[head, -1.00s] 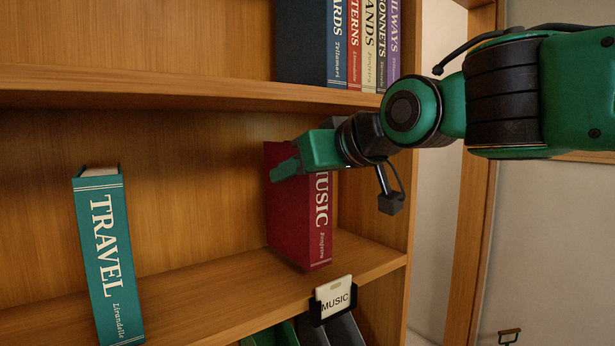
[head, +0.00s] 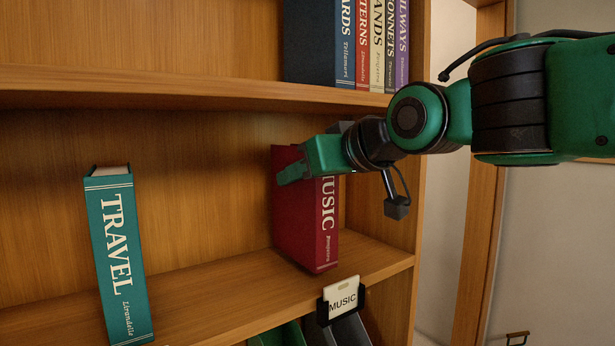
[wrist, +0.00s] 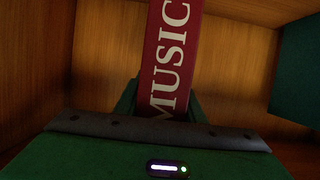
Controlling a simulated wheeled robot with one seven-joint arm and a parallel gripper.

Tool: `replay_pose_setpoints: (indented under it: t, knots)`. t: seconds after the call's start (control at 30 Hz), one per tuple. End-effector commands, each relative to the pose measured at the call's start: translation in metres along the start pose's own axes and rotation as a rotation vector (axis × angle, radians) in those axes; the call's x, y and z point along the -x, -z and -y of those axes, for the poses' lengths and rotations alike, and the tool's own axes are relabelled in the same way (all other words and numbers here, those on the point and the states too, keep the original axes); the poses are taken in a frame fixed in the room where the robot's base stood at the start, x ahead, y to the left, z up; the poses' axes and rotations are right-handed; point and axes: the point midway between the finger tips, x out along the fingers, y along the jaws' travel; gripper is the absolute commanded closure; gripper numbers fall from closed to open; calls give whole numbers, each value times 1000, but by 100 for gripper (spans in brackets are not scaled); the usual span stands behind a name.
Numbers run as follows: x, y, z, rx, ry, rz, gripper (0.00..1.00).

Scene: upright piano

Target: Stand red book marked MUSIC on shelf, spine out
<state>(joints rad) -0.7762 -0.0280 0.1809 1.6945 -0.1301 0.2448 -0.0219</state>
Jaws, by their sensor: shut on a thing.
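The red book marked MUSIC (head: 308,232) stands upright on the middle shelf (head: 220,285), near its right end, with its lettered spine facing out. Its bottom looks to be at the shelf board; I cannot tell whether it bears fully on it. My gripper (head: 292,174) is shut on the upper part of the book, one green finger showing on its left face. In the wrist view the red spine (wrist: 168,60) runs up between my fingers (wrist: 158,100). The far finger is hidden in the head view.
A teal TRAVEL book (head: 117,258) stands at the left of the same shelf, with a wide free gap between. A MUSIC label holder (head: 342,300) is on the shelf's front edge. Several books (head: 375,45) stand on the shelf above. The right side panel (head: 418,200) is close.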

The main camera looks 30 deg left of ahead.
Motion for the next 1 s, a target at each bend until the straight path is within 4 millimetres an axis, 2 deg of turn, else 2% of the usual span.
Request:
replay_pose_setpoints:
  t: [1.0]
  knots:
    - [-5,-14,0,0,-1,-3,100]
